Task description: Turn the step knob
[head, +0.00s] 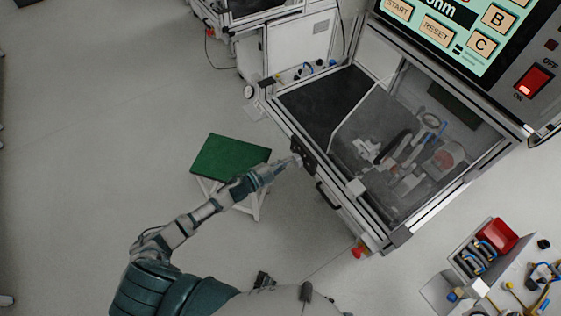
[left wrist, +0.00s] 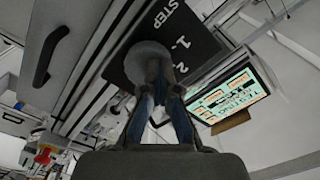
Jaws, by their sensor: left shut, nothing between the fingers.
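The step knob (left wrist: 146,58) is a round grey knob on a black panel (left wrist: 192,38) marked "STEP" with "1." and "2" in the left wrist view. In the head view, this dark panel (head: 304,157) is on the front left edge of the test bench. My left gripper (head: 293,161) reaches up to the panel from the lower left. In the left wrist view, the fingers of my left gripper (left wrist: 160,72) are shut and lie in front of the knob, hiding part of it. I cannot tell whether they touch it. My right gripper is not in view.
The test bench has a metal frame (head: 342,208) and a black handle (head: 327,195) below the panel. A green-topped stool (head: 230,157) stands beneath my left arm. A screen (head: 465,28) is above the bench. A red bin (head: 497,236) is at the lower right. The floor at left is clear.

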